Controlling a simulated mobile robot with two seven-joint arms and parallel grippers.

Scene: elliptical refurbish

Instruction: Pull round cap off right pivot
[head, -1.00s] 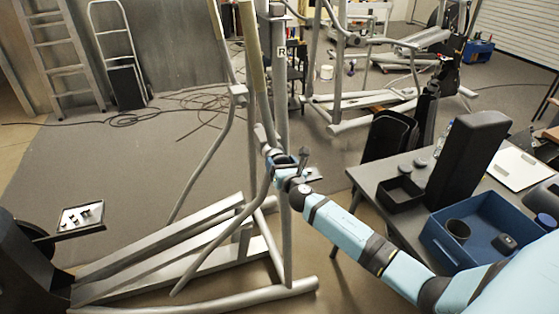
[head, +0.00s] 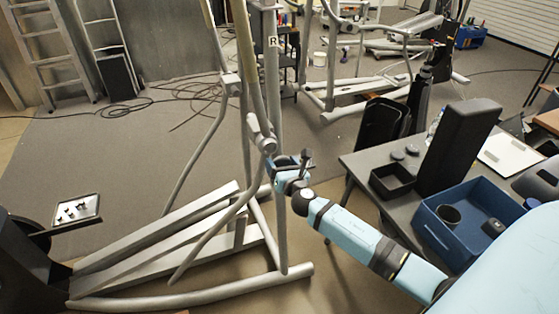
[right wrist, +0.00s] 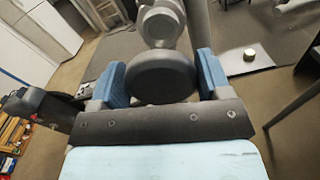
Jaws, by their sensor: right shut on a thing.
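My right gripper (head: 289,163) is just to the right of and below the right pivot (head: 261,134) of the grey elliptical machine. In the right wrist view, its two blue fingers (right wrist: 160,80) are shut on the dark round cap (right wrist: 160,77), one on each side. The grey pivot (right wrist: 160,25) shows behind the cap, which hides part of it. The cap appears to be a short way off the pivot's end. In the head view the cap is mostly hidden by the fingers. My left gripper is not in view.
The table (head: 357,163) at right holds a black open box (head: 392,184), a tall black block (head: 455,145), a blue bin (head: 446,236) and two dark round pieces (head: 405,152). A small parts tray (head: 76,210) is at left. The machine's upright (head: 278,220) stands close beside the gripper.

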